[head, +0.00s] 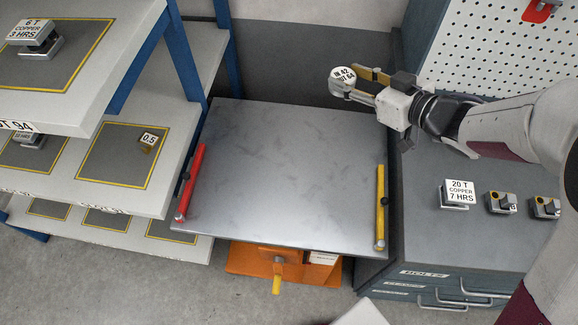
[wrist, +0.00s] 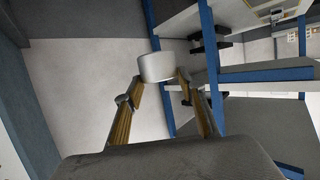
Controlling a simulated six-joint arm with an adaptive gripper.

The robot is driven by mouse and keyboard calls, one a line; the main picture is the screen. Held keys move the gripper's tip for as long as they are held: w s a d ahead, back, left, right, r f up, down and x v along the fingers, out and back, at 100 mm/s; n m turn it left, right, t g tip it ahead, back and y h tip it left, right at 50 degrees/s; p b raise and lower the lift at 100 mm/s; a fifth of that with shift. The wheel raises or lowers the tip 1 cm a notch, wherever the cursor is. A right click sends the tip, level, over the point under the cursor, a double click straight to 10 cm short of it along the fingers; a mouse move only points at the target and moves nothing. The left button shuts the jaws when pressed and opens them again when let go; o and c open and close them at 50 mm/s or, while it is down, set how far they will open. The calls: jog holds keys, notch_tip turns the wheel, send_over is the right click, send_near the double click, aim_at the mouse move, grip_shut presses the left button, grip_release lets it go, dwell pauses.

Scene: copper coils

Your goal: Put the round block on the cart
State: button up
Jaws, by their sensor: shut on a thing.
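The round block (head: 342,75) is a short white-grey cylinder with black print on its top, of which "IN 42" and "OUT 64" seem readable. My gripper (head: 355,84) is shut on it and holds it in the air near the back right corner of the cart. The block also shows between the fingertips in the wrist view (wrist: 155,67). The cart (head: 285,170) has a bare grey metal top, with a red bar at its left edge and a yellow bar at its right edge. Its lower part is orange.
A shelf rack (head: 120,192) with blue posts stands left of the cart and holds labelled blocks. A grey drawer cabinet (head: 425,225) stands on the right, bearing a "20 T COPPER 7 HRS" block (head: 458,192) and two small blocks. A white pegboard (head: 500,60) rises behind it.

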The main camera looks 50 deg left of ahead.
jog(key=s+a+n+g, duration=0.2)
jog(key=s+a+g, duration=0.15)
jog(key=s, duration=0.55)
send_over(303, 161)
notch_tip(303, 161, down, 14)
jog(key=shift+f+t, duration=0.35)
jog(key=shift+f, duration=0.1)
jog(key=shift+f, duration=3)
jog(key=shift+f, duration=0.15)
jog(key=shift+f, duration=1.75)
jog(key=shift+f, duration=0.1)
